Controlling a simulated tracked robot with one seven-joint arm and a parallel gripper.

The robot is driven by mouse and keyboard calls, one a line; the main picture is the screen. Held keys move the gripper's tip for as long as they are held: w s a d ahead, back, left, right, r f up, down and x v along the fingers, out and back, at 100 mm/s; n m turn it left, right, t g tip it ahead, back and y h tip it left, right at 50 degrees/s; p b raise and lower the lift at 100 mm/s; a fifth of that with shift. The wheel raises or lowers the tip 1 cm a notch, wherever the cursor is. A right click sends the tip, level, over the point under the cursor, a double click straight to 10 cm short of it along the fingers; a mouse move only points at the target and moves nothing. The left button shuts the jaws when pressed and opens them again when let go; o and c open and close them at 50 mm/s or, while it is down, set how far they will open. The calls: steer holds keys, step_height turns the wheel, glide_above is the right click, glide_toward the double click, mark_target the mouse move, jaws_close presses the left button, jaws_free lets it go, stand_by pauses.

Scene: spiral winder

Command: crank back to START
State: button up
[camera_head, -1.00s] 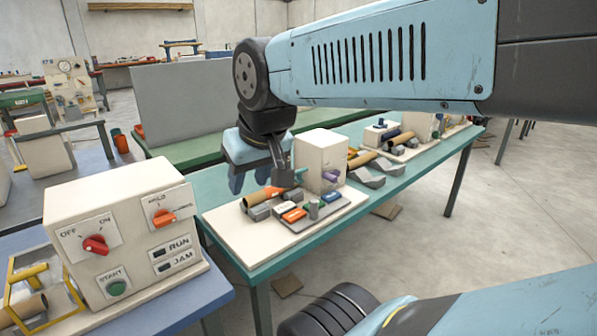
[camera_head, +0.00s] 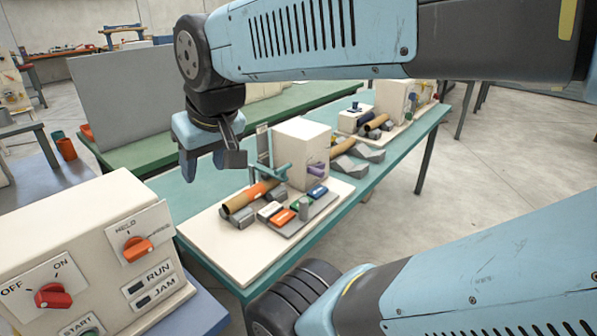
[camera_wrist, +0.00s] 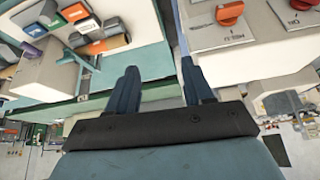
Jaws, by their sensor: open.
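My gripper (camera_head: 210,166) is open and empty, pointing down left of the white winder box (camera_head: 301,150) in the head view. In the wrist view the gripper (camera_wrist: 160,70) has its fingers apart with nothing between. The box has a purple knob-like part (camera_head: 318,169) on its front and a teal bracket or arm (camera_head: 268,172) at its left; I cannot tell which is the crank. A brown tube with an orange band (camera_head: 240,200) lies on grey blocks beside the box. The control box (camera_head: 90,240) carries a START button (camera_head: 86,329), partly cut off below.
Orange (camera_head: 282,217), blue, green and white labelled blocks sit before the winder on a pale board (camera_head: 215,247). The control box has red (camera_head: 53,296) and orange (camera_head: 137,249) knobs. More stations stand farther along the teal table (camera_head: 410,140). A grey panel (camera_head: 125,95) stands behind.

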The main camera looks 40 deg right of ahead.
steer(key=w+d+f+m+g+y, duration=0.4)
steer(key=w+d+f+m+y, duration=0.1)
steer(key=d+f+m, duration=0.3)
steer(key=m+t+h, duration=0.3)
steer(key=m+t, duration=1.3)
steer(key=m, duration=1)
glide_toward(323, 174)
steer(key=w, duration=0.3)
steer(key=w+a, duration=0.1)
steer(key=w, duration=0.6)
steer(key=shift+w+a+f, duration=0.15)
steer(key=shift+w+f, duration=0.05)
steer(key=shift+w, duration=0.1)
steer(key=shift+c, duration=0.2)
jaws_close()
